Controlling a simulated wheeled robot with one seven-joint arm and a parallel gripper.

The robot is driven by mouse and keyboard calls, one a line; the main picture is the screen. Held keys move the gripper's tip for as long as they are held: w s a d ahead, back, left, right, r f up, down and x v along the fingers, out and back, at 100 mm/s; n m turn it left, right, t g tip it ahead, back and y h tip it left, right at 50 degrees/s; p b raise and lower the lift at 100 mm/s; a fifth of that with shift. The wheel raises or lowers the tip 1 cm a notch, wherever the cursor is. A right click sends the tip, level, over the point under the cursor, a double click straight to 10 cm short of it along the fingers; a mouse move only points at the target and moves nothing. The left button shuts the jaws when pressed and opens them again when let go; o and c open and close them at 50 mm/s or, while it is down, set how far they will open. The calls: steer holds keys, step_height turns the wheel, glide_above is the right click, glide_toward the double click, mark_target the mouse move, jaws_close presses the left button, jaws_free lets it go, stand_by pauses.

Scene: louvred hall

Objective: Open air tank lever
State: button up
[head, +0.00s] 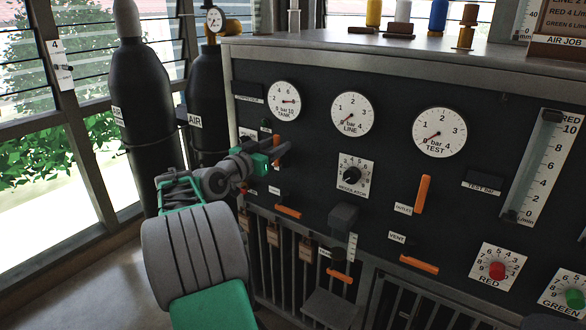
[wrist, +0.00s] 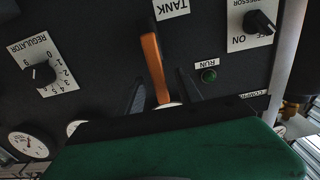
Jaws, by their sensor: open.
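The air tank lever (wrist: 152,62) is a slim orange handle on the dark panel, near a TANK label (wrist: 172,8). In the wrist view it stands nearly along the picture's height, leaning slightly left. In the head view my gripper (head: 283,152) is at the panel below the tank gauge (head: 284,101). Only a small orange piece of the lever (head: 276,141) shows there; my gripper hides the rest.
The regulator knob (head: 351,175) and a horizontal orange lever (head: 288,212) are right of and below my gripper. A dark box (head: 343,217) juts out from the panel. Dark cylinders (head: 146,110) stand left. A green RUN lamp (wrist: 208,75) is beside one finger.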

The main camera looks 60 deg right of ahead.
steer(key=w+a+b, duration=0.1)
steer(key=a+b, duration=0.2)
steer(key=a, duration=0.3)
steer(key=shift+a, duration=0.35)
steer(key=shift+a, duration=0.1)
